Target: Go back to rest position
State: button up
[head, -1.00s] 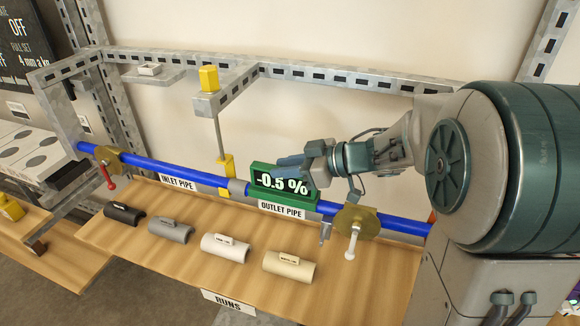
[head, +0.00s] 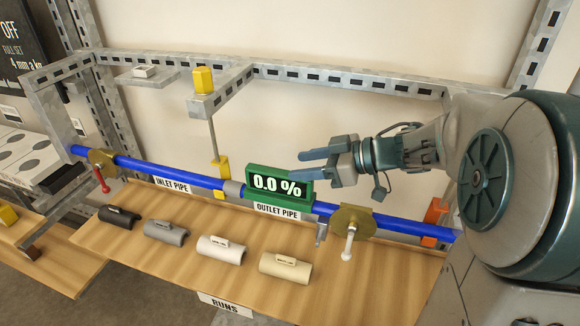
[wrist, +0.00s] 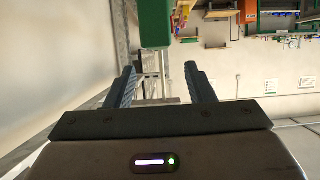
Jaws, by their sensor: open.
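My gripper (head: 305,168) is open and empty in the head view. It points left, above and just behind the green display box (head: 262,186), which reads 0.0 %. In the wrist view my two fingers (wrist: 158,84) stand apart with nothing between them. A green block shows beyond them (wrist: 155,24). The blue inlet pipe (head: 150,168) and blue outlet pipe (head: 400,229) run in line across the cart, with a grey coupling (head: 233,190) between them. I cannot tell from these views whether any finger touches the display.
Black (head: 119,217), grey (head: 166,232), white (head: 221,250) and cream (head: 285,267) half-shells lie on the wooden shelf (head: 160,262). A yellow-topped post (head: 203,82) stands on the metal frame (head: 330,76). The wall space above my gripper is clear.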

jog(key=shift+v, duration=0.8)
jog(key=w+d+r+m+t+h, duration=0.4)
jog(key=w+d+m+t+h, duration=0.35)
jog(key=d+t+h, duration=0.2)
jog(key=s+d+f+m+g+h, duration=0.1)
jog(key=s+f+m, duration=0.1)
jog(key=s, duration=0.1)
jog(key=s+d+f+m+g+h, duration=0.1)
jog(key=s+f+m+g+h, duration=0.1)
jog(key=s, duration=0.2)
jog(key=s+d+f+m+g+h, duration=0.2)
jog(key=s+f, duration=0.1)
jog(key=s, duration=0.1)
jog(key=shift+s, duration=0.15)
jog(key=s+a+f+g+y, duration=0.1)
jog(key=s+a+f+g, duration=0.1)
jog(key=s, duration=0.4)
jog(key=s+a+f+g, duration=0.3)
jog(key=s+a+g, duration=0.1)
jog(key=s, duration=0.2)
jog(key=shift+s+f+y, duration=0.25)
jog(key=shift+s+y, duration=0.1)
jog(key=shift+s, duration=0.05)
jog(key=shift+d+m, duration=0.1)
jog(key=shift+m, duration=0.15)
